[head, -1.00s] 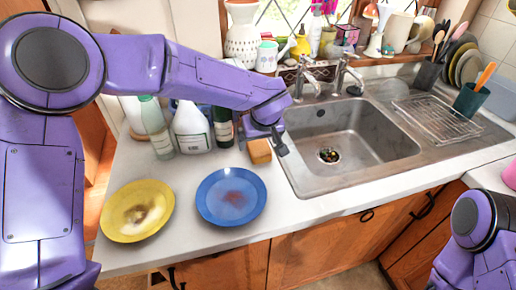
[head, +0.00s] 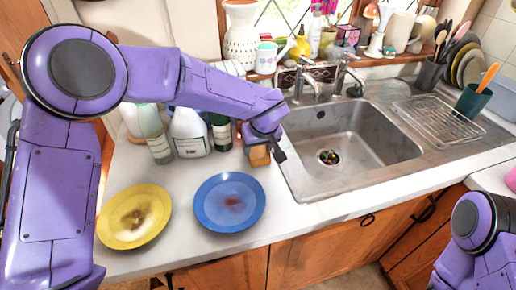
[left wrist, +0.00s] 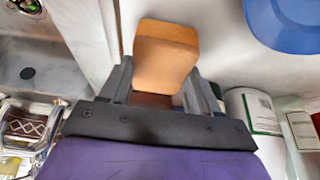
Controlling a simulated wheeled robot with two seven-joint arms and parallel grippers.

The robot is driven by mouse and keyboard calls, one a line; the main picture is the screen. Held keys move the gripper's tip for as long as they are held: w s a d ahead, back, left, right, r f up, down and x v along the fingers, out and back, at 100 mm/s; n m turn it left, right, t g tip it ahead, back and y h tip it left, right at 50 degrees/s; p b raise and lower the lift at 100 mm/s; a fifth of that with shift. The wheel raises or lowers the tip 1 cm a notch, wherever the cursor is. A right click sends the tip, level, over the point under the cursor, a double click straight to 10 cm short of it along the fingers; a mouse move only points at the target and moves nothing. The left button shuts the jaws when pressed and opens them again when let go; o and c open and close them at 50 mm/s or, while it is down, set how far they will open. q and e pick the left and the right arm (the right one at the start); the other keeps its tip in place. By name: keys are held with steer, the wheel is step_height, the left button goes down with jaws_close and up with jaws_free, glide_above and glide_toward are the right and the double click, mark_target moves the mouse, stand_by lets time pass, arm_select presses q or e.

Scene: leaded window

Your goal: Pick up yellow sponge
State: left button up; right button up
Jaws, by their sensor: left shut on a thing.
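The yellow sponge (head: 259,155) looks orange-yellow and is at the left edge of the sink, behind the blue plate. My left gripper (head: 269,148) is shut on it; the fingers partly hide it in the head view. In the left wrist view the sponge (left wrist: 165,52) sticks out between the two fingers (left wrist: 158,85). I cannot tell whether it touches the counter. My right arm shows at the lower right of the head view, but its gripper is out of view.
A blue plate (head: 230,202) and a yellow plate (head: 134,216), both stained, lie on the counter in front. Bottles (head: 190,133) stand left of the gripper. The sink (head: 350,145) is to its right, with a tap (head: 304,80) behind. A dish rack (head: 440,118) is further right.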

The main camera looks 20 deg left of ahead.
mark_target(258, 150)
arm_select(q)
step_height(258, 150, up, 3)
steer(key=s+d+r+b, duration=0.2)
steer(key=s+d+r, duration=0.3)
steer(key=s+r, duration=0.4)
steer(key=s, duration=0.4)
steer(key=shift+r, duration=0.3)
